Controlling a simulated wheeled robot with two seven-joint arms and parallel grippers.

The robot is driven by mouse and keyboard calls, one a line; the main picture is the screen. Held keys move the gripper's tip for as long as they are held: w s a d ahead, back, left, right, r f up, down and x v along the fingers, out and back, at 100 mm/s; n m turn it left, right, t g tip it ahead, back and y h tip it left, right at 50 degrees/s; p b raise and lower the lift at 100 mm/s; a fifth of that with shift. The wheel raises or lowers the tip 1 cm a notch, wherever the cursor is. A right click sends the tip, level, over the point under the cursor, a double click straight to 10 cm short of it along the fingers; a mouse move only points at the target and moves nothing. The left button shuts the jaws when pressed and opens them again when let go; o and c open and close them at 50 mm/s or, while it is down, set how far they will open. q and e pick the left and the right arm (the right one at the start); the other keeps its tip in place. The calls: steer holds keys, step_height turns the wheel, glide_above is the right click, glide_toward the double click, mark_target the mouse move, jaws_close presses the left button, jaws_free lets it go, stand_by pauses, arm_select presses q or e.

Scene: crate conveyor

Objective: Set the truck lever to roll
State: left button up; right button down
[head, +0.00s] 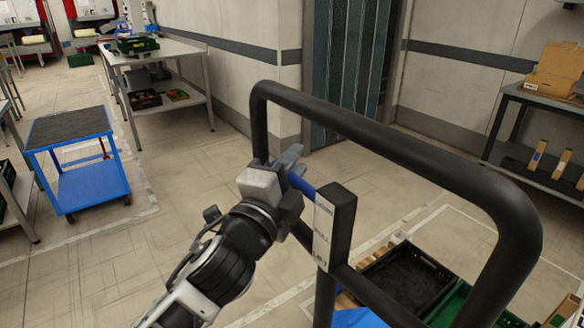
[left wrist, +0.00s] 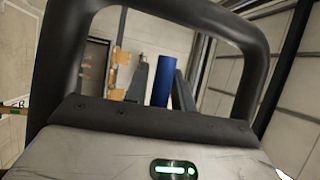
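The truck lever (head: 302,185) has a blue grip and sits by a black bracket on the truck's black tubular handle frame (head: 375,142). A pale label plate (head: 323,232) is on the bracket; its print is too small to read. My left gripper (head: 292,165) is at the blue grip, inside the frame's left side. In the left wrist view the blue grip (left wrist: 162,80) stands upright between my two grey fingers (left wrist: 158,88). A narrow gap seems to show beside the left finger; whether they press on the grip is unclear. My right gripper is not seen.
A black crate (head: 402,278) and a green crate (head: 465,305) stand low behind the handle. A blue cart (head: 90,187) is at the left, a table (head: 172,50) at the back. A shelf (head: 535,100) stands at the right. The floor between is clear.

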arm_select(q)
steer(key=shift+s, duration=0.1)
steer(key=shift+s+a+f, duration=0.15)
steer(key=shift+s, duration=0.2)
steer(key=v, duration=1.5)
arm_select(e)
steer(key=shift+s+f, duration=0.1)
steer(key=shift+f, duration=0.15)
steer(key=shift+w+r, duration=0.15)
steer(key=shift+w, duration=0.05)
